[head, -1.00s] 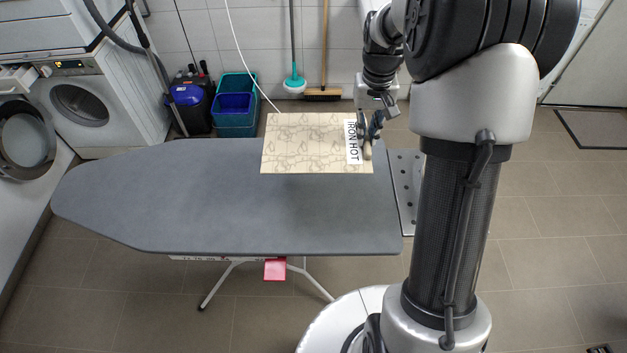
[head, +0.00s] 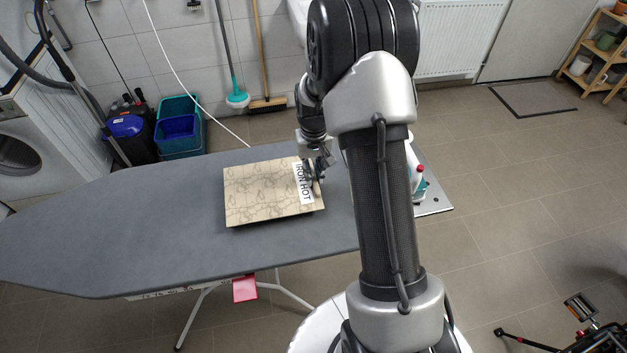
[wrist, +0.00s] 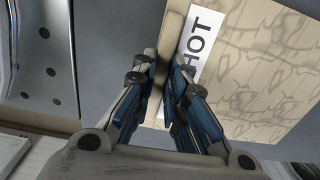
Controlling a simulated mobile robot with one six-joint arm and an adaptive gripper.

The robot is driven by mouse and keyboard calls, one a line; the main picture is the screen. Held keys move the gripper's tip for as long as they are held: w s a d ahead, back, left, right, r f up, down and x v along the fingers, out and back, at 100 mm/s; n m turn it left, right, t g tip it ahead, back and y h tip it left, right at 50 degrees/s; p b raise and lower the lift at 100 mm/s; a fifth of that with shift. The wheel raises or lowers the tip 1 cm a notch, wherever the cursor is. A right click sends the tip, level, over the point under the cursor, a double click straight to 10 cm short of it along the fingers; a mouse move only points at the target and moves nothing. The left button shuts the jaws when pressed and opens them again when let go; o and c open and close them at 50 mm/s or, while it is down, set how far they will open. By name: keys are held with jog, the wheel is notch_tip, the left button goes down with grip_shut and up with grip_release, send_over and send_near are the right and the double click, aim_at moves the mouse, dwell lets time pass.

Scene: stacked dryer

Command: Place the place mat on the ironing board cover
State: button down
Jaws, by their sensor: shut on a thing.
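The place mat (head: 262,198) is a beige rectangle with a marbled line pattern and a white "IRON HOT" label near its right edge. My gripper (head: 318,178) is shut on its right edge. The wrist view shows the fingers (wrist: 160,75) closed around that edge, beside the label, with the mat (wrist: 250,65) to the right. The grey ironing board cover (head: 130,235) lies under the whole mat in the head view. A dark shadow shows along the mat's front edge; I cannot tell whether it touches the cover.
A perforated metal iron rest (head: 433,198) is at the board's right end, with a red-capped bottle (head: 418,180) partly behind my arm. Bins (head: 178,128), a mop (head: 237,97) and a broom (head: 268,103) stand by the wall. The cover's left part is clear.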

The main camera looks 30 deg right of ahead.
jog(key=shift+f+b, duration=0.3)
jog(key=shift+f, duration=1.3)
jog(key=c, duration=1.6)
grip_release()
notch_tip(320, 180, up, 12)
jog(key=p, duration=0.3)
jog(key=s+a+r+t, duration=0.1)
jog(key=s+a+r, duration=0.2)
jog(key=r, duration=0.2)
jog(key=s+a+r+n, duration=0.1)
jog(key=s+a+r, duration=0.15)
jog(key=r, duration=0.25)
jog(key=s+a+r+t, duration=0.1)
jog(key=s+a+r, duration=0.2)
jog(key=r, duration=0.3)
jog(key=s+a+r+n+t, duration=0.1)
jog(key=s+a+r, duration=0.1)
jog(key=s, duration=0.6)
jog(key=s+a+r+n+t, duration=0.1)
jog(key=s+a+r, duration=0.1)
jog(key=s, duration=0.7)
jog(key=shift+s+a+t, duration=0.15)
jog(key=shift+a+t, duration=0.15)
jog(key=shift+a, duration=0.55)
